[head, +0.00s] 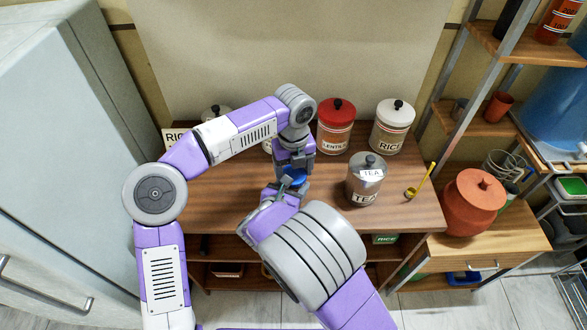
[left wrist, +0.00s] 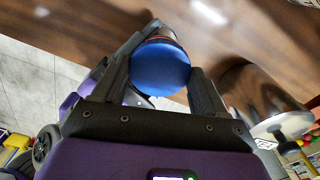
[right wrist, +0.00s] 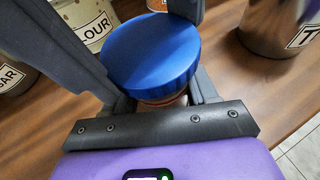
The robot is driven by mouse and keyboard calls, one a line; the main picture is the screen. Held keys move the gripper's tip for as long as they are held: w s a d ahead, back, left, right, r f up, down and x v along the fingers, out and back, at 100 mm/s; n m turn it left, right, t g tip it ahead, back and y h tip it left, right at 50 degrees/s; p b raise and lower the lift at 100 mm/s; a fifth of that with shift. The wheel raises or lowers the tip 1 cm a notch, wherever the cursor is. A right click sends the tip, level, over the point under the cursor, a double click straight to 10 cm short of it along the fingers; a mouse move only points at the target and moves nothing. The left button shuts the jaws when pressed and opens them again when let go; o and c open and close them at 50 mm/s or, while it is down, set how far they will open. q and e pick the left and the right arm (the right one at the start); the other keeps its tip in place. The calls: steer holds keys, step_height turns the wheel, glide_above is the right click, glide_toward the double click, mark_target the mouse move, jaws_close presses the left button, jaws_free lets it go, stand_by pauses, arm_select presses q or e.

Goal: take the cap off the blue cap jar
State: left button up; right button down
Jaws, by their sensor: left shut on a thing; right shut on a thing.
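The blue cap jar stands on the brown wooden table, mostly hidden by my grippers. Its round blue cap (head: 296,178) shows between them in the head view. In the left wrist view the cap (left wrist: 160,66) sits between the fingers of my left gripper (left wrist: 163,85), which is shut on it. In the right wrist view the cap (right wrist: 150,55) covers the top of the jar body (right wrist: 165,101), and my right gripper (right wrist: 160,95) is shut on the jar below the cap. I cannot tell whether there is a gap between cap and jar.
A flour jar (right wrist: 88,22) is close in the right wrist view. The table's front right is clear.

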steer(key=shift+a, duration=0.1)
arm_select(q)
steer(key=o, duration=1.2)
steer(key=shift+c, duration=0.2)
steer(key=shift+r, duration=0.1)
steer(key=shift+r, duration=2.2)
arm_select(e)
steer(key=shift+c, duration=1.2)
jaws_free()
